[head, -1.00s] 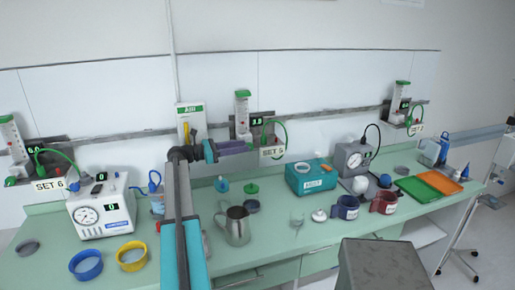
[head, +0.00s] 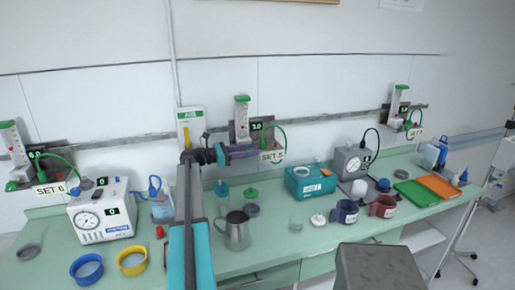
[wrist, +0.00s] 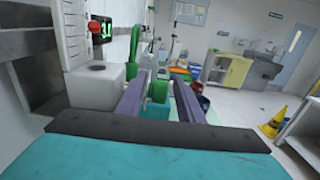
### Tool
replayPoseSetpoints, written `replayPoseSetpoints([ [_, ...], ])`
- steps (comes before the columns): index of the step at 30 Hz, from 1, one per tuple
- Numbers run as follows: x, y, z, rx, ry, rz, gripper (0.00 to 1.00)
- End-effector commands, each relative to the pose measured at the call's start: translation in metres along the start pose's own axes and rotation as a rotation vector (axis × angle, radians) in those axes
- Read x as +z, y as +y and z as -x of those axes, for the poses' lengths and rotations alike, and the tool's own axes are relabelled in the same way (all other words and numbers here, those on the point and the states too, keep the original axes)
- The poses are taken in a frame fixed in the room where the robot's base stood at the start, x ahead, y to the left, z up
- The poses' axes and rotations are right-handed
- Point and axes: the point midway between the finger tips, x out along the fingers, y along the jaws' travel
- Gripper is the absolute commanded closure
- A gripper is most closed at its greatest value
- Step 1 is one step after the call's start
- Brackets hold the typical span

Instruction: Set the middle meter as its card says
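The middle meter (head: 242,118) is an upright white tube with a green top on the wall rail. Its small green display (head: 256,126) seems to read 3.0, and its card (head: 272,156) says SET 5. My gripper (head: 254,150) is at the meter's lower part, fingers pointing right, and hides part of it. A red knob (wrist: 96,38) and the display (wrist: 102,27) show to the left of the fingers.
Left (head: 16,142) and right (head: 396,105) meters hang on the same rail. Below my gripper the green counter holds a metal jug (head: 236,231), a green-lidded jar (head: 251,195) and a teal box (head: 310,180). A green hose (head: 284,136) loops beside the middle meter.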

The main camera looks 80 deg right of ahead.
Motion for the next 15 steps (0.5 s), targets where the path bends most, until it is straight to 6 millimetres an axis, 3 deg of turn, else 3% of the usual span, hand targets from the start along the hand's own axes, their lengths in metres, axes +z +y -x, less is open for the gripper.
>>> replayPoseSetpoints([
  [6,0.001,0.0,-0.023,-0.001,0.0,0.001,0.66],
  [15,0.0,0.0,-0.03,-0.001,0.0,0.001,0.66],
])
